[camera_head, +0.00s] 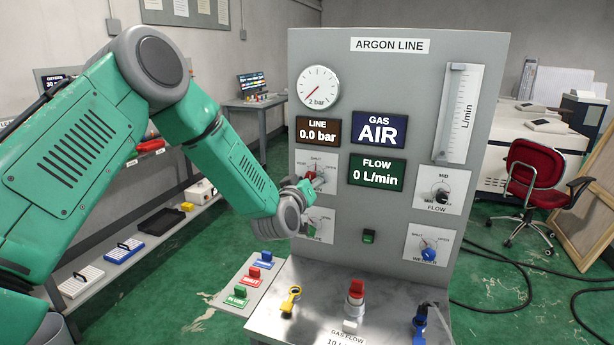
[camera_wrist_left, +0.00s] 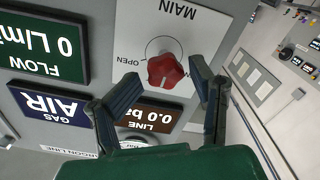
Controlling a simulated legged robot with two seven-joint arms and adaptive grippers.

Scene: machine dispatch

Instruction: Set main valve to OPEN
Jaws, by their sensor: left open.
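The main valve is a red knob (camera_wrist_left: 165,70) on a white plate (camera_wrist_left: 190,25) marked MAIN and OPEN; the plate appears upside down in the left wrist view. The OPEN mark lies to the left of the knob there; which way the knob points is hard to tell. My left gripper (camera_wrist_left: 164,76) is open, with one finger on each side of the knob; I cannot tell whether they touch it. In the head view the left gripper (camera_head: 312,184) is at the panel's left side, partly covering the valve's plate (camera_head: 328,163) and red knob (camera_head: 310,175).
The grey ARGON LINE panel (camera_head: 390,68) shows gas AIR, line 0.0 bar and flow 0 L/min. A lower knob plate (camera_head: 322,228) sits just under my gripper. A metal shelf (camera_head: 310,290) below holds a yellow key, a red-topped switch and a blue item.

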